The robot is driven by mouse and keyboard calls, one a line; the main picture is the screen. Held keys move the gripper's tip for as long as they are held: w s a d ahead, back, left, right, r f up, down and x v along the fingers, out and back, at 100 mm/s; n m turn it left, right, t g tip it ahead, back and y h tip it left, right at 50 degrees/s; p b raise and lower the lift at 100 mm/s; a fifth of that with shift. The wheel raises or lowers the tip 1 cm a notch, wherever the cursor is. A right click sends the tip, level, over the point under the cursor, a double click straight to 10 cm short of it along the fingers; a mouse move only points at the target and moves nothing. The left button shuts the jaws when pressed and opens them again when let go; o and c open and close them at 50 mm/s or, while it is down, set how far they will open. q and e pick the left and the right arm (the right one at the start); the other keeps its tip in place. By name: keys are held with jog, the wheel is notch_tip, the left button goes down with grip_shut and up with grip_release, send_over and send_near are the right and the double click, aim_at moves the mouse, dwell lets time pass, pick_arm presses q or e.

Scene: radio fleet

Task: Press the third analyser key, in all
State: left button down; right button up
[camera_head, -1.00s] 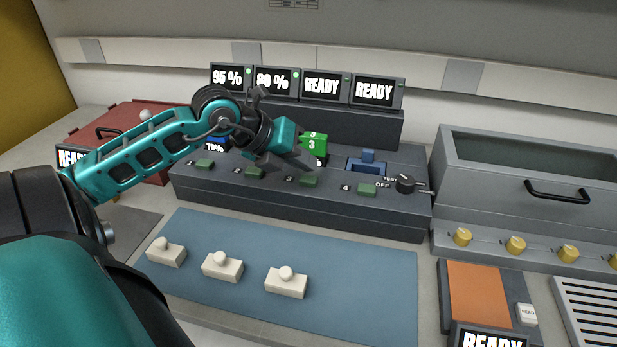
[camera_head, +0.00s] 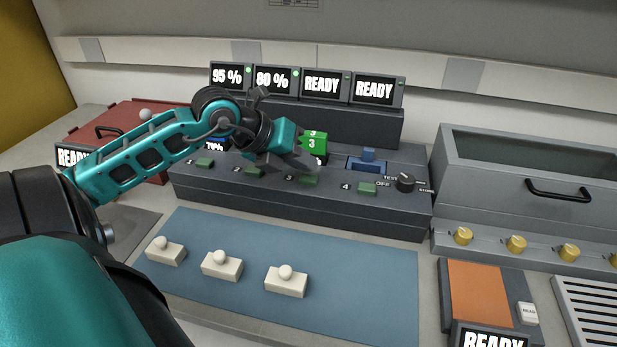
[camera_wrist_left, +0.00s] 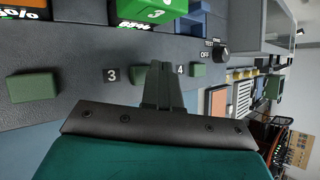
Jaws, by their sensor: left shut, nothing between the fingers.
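The grey analyser (camera_head: 250,193) has a row of green keys numbered 1 to 4 along its front. Key 3 (camera_head: 308,181) shows in the head view, just below my left gripper (camera_head: 314,168). The gripper is shut and empty, with its fingertips over the area of key 3; I cannot tell whether they touch it. In the left wrist view the shut fingers (camera_wrist_left: 162,82) stand between the labels 3 and 4 and hide most of key 3. Key 4 (camera_wrist_left: 198,70) is clear beyond them. A green block marked 3 (camera_head: 313,144) sits behind key 3. My right gripper is not in view.
Screens above the analyser read 95 %, 80 %, READY and READY (camera_head: 374,90). A selector knob (camera_head: 405,183) is right of key 4. Several white knobbed blocks (camera_head: 286,283) stand on the blue mat (camera_head: 370,280) in front. A grey chest (camera_head: 530,165) stands at right.

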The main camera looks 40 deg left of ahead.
aim_at(303, 178)
pick_arm(q)
jog(key=shift+f+b, duration=0.45)
jog(key=shift+f, duration=0.3)
dwell(0.5)
jog(key=shift+r, duration=0.1)
jog(key=shift+r+p, duration=0.7)
jog(key=shift+r, duration=0.15)
jog(key=shift+r, duration=0.1)
notch_tip(303, 178, up, 5)
jog(key=p, duration=0.4)
dwell(0.9)
